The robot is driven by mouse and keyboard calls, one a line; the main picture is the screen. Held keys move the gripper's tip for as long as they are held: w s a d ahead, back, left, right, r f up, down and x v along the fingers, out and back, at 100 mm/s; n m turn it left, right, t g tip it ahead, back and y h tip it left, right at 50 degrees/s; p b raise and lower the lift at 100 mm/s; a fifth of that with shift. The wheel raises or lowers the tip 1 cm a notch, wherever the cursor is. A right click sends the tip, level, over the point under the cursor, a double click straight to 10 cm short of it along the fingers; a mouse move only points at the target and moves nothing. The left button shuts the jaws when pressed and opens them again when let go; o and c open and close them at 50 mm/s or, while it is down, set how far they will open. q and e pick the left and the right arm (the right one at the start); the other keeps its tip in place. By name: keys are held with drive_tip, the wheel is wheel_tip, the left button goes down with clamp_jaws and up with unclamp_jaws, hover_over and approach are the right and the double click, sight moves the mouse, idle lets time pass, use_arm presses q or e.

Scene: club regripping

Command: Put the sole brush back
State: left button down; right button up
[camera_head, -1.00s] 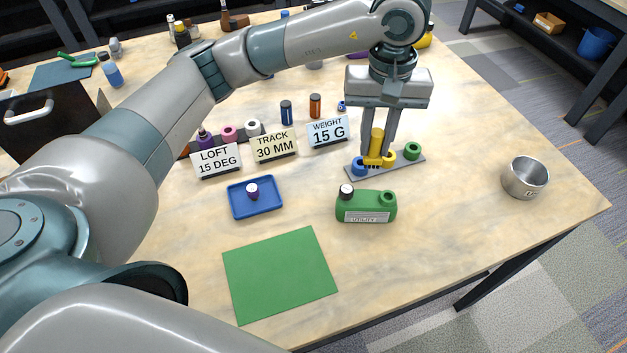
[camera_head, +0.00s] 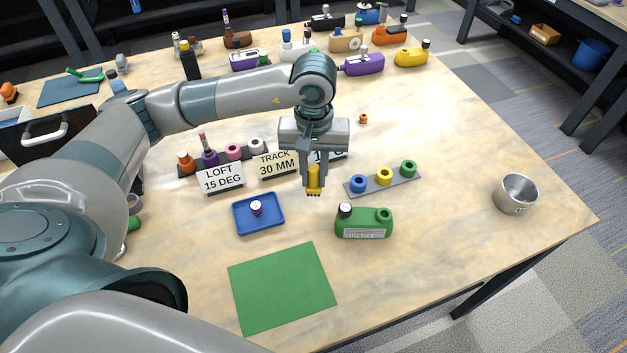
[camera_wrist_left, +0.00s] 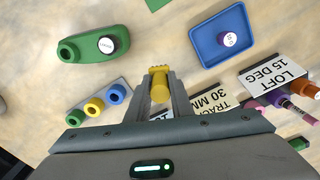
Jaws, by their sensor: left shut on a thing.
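My left gripper (camera_head: 313,168) is shut on a yellow brush (camera_head: 314,182) with dark bristles at its lower end, held upright above the table. To the right of the brush is a grey rack (camera_head: 371,185) with a blue ring holder (camera_head: 358,183), a yellow one (camera_head: 384,175) and a green one (camera_head: 408,168). The brush is apart from the rack. My right gripper is not in view.
A green utility bottle (camera_head: 363,223) stands in front of the rack. A blue tray (camera_head: 240,228) holds a small purple-and-white item. Signs (camera_head: 219,177) and another ring rack stand left. A green mat (camera_head: 281,287) lies in front; a metal cup (camera_head: 516,194) is far right.

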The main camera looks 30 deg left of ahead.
sight(314, 186)
use_arm(q)
drive_tip(key=shift+f, duration=0.1)
drive_tip(key=shift+f+p, duration=0.95)
drive_tip(key=shift+f, duration=1)
drive_tip(key=shift+f, duration=0.15)
drive_tip(key=c, duration=1.6)
unclamp_jaws()
drive_tip(key=shift+o, duration=0.2)
